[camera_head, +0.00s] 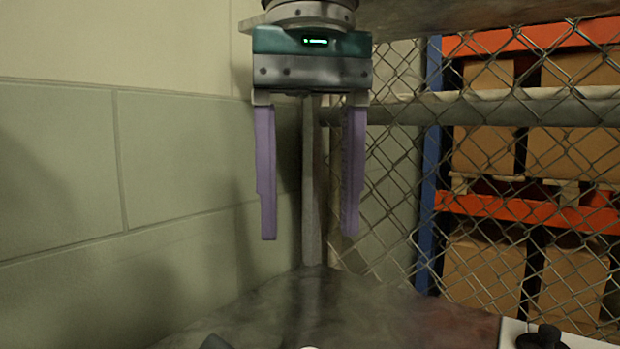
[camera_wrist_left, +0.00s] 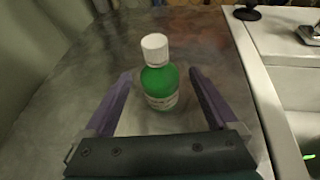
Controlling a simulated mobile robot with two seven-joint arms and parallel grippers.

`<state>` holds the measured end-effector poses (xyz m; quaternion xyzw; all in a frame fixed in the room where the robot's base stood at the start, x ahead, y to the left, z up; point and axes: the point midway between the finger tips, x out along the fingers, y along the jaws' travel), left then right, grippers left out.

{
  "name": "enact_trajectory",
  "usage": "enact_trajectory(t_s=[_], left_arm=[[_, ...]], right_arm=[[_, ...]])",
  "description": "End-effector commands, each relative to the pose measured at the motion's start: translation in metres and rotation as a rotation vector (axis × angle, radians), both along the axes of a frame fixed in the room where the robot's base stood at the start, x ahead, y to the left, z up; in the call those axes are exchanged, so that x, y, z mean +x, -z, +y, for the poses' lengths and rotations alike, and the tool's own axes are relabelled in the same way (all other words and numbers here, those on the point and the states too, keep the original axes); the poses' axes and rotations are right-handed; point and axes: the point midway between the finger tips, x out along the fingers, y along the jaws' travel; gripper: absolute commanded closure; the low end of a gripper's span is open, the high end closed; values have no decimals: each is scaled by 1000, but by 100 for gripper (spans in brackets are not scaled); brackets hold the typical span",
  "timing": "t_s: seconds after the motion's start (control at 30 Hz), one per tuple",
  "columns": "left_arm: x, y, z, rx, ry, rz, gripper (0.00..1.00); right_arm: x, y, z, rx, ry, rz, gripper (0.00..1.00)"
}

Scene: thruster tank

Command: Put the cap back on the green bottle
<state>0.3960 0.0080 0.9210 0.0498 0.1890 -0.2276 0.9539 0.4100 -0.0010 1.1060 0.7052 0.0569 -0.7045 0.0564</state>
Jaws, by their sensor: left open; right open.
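The green bottle (camera_wrist_left: 160,86) stands upright on the grey worktop in the left wrist view, with a white label low on its side. The white cap (camera_wrist_left: 154,47) sits on top of its neck; I cannot tell how tightly. My left gripper (camera_wrist_left: 160,72) is open, with its purple fingers on either side of the bottle and gaps visible. My right gripper (camera_head: 310,236) is open and empty, pointing down above the worktop in the head view. The bottle's body is not visible in the head view.
The grey worktop (camera_head: 390,310) is mostly clear around the bottle. A white sink unit (camera_wrist_left: 262,75) with a black knob (camera_wrist_left: 247,11) stands at the right. A block wall (camera_head: 60,170) is at the left, and a chain-link fence (camera_head: 385,200) with shelved boxes stands behind.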

Motion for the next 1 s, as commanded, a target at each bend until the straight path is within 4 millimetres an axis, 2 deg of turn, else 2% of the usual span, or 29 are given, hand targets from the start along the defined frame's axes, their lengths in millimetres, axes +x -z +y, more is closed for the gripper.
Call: enact_trajectory(t_s=[0.03, 0.2, 0.4, 0.6, 1.0], left_arm=[[-9, -6, 5, 1, 1, 3, 8], [-37, -19, 19, 1, 1, 4, 8], [-61, -29, 31, 0, 0, 2, 8], [-67, -32, 34, 1, -2, 1, 8], [-67, -31, 34, 0, 0, 1, 8]], right_arm=[[0, -6, 0, 0, 0, 0, 37], [0, -15, 0, 0, 0, 0, 37], [0, -19, 0, 0, 0, 0, 37], [0, -20, 0, 0, 0, 0, 37], [0, -20, 0, 0, 0, 0, 37]])
